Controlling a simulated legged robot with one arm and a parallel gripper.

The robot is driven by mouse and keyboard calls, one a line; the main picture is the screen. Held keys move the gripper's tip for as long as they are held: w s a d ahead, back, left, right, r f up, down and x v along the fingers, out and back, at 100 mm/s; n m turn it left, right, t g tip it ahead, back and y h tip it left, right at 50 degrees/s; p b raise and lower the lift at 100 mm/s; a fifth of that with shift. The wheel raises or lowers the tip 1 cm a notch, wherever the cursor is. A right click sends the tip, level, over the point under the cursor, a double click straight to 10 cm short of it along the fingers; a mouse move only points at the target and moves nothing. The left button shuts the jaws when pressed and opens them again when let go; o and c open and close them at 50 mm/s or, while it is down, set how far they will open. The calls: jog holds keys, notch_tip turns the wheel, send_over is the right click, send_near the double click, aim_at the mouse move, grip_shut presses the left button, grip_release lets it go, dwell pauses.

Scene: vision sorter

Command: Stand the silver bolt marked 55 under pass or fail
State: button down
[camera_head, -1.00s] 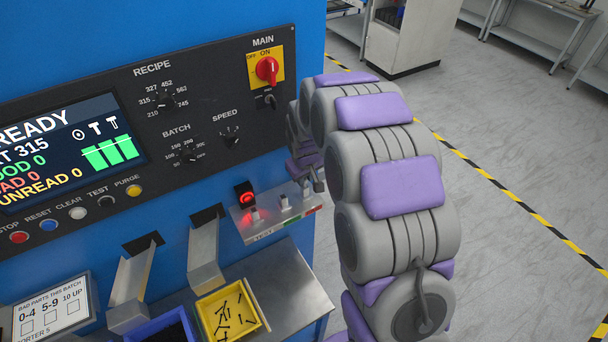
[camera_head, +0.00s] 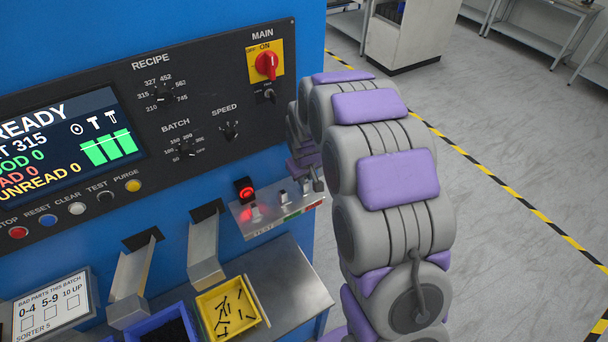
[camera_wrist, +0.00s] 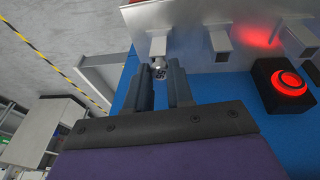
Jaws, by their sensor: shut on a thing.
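My gripper (camera_wrist: 161,78) is shut on a small silver bolt (camera_wrist: 158,63) between its two dark fingers. A dark tag with light characters that look like 55 (camera_wrist: 160,74) shows just below the bolt's top in the wrist view. The bolt is close to a small metal holder (camera_wrist: 158,42); I cannot tell whether they touch. In the head view the holders stand on a grey shelf (camera_head: 262,228) with green and red strips (camera_head: 299,211) on its front, whose words I cannot read. There my gripper is mostly hidden by my arm.
Another holder (camera_wrist: 221,41) stands beside the gripper's one. The blue machine carries a control panel (camera_head: 215,75). A yellow bin (camera_head: 262,318) with dark bolts and a blue bin (camera_head: 128,335) lie below. Open floor lies right.

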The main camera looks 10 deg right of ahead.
jog(key=c, duration=0.5)
grip_release()
jog(key=shift+r, duration=0.15)
jog(key=shift+r+p, duration=1.15)
jog(key=shift+r, duration=2.7)
